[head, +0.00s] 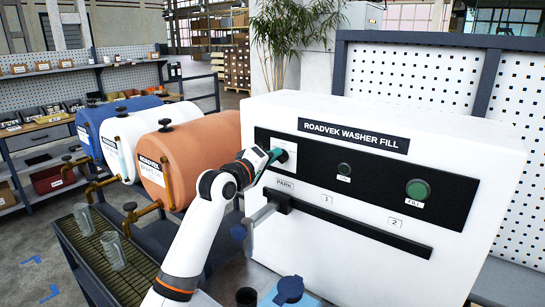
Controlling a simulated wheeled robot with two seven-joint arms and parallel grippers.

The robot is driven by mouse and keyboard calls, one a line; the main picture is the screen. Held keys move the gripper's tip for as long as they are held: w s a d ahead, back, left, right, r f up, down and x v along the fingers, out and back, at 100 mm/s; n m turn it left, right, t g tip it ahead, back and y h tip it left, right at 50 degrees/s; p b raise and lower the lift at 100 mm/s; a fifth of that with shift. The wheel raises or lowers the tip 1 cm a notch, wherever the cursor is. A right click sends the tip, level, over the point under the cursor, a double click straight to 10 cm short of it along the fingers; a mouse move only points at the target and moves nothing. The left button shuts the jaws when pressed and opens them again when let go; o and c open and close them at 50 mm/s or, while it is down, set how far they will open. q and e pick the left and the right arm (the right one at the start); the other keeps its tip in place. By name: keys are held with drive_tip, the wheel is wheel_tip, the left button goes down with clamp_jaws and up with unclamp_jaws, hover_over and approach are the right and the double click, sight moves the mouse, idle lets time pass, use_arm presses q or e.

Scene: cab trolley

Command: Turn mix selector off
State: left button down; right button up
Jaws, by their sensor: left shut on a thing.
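A white machine labelled ROADVEK WASHER FILL (354,134) has a black control panel (390,179) on its front. My left gripper (276,155) reaches the panel's left end and is shut on a small dark knob (283,156) in front of a white plate (310,158). I take this knob to be the mix selector. The fingers hide much of it, and its setting cannot be read. My right gripper is out of view.
Right of the gripper are a small green button (344,169) and a larger green FILL button (417,189). Below is a slotted rail with a lever (279,201) near PARK. Orange (195,150), white and blue drums with taps stand left, above a drip tray (80,250) holding clear cups.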

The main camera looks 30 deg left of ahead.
use_arm(q)
drive_tip(key=c, duration=1.5)
unclamp_jaws()
drive_tip(key=shift+a, duration=0.1)
drive_tip(key=s+b, duration=0.1)
drive_tip(key=s, duration=0.3)
drive_tip(key=s+a+b, duration=0.1)
drive_tip(key=s+b, duration=0.1)
drive_tip(key=s, duration=0.2)
drive_tip(key=s+b, duration=0.2)
drive_tip(key=s, duration=0.2)
drive_tip(key=shift+a, duration=0.35)
drive_tip(key=shift+f, duration=0.1)
